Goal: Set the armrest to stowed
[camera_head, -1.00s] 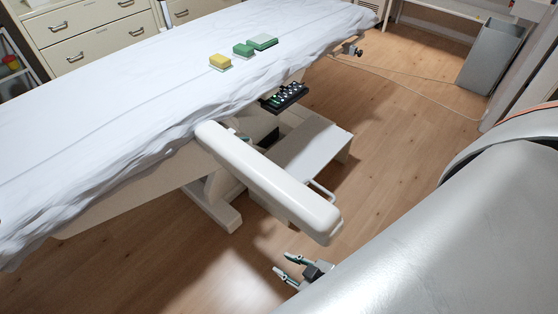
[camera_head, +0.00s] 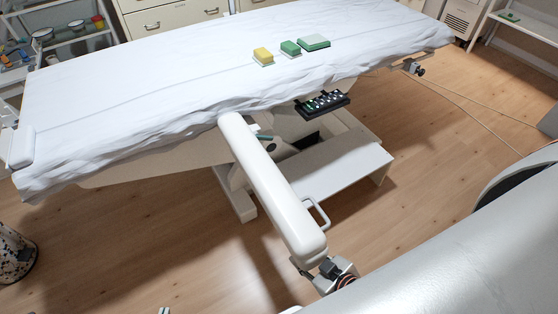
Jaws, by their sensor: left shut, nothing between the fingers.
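The white padded armrest (camera_head: 273,190) sticks out from the near side of the couch (camera_head: 150,95), pointing toward the bottom of the head view. A thin loop handle (camera_head: 319,213) shows beside its right edge. My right gripper (camera_head: 318,270) is at the armrest's near end, coming from behind my large grey arm link. Its fingers are partly hidden by the armrest end, so I cannot tell whether they touch it or how far apart they are. Only the fingertips of my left gripper (camera_head: 164,310) show at the bottom edge, shut and empty, well away from the armrest.
A black control panel (camera_head: 322,103) hangs under the couch edge. Yellow and green blocks (camera_head: 290,48) lie on the sheet. A white couch base (camera_head: 345,165) stands right of the armrest. A speckled bin (camera_head: 14,255) is at far left. The floor left of the armrest is clear.

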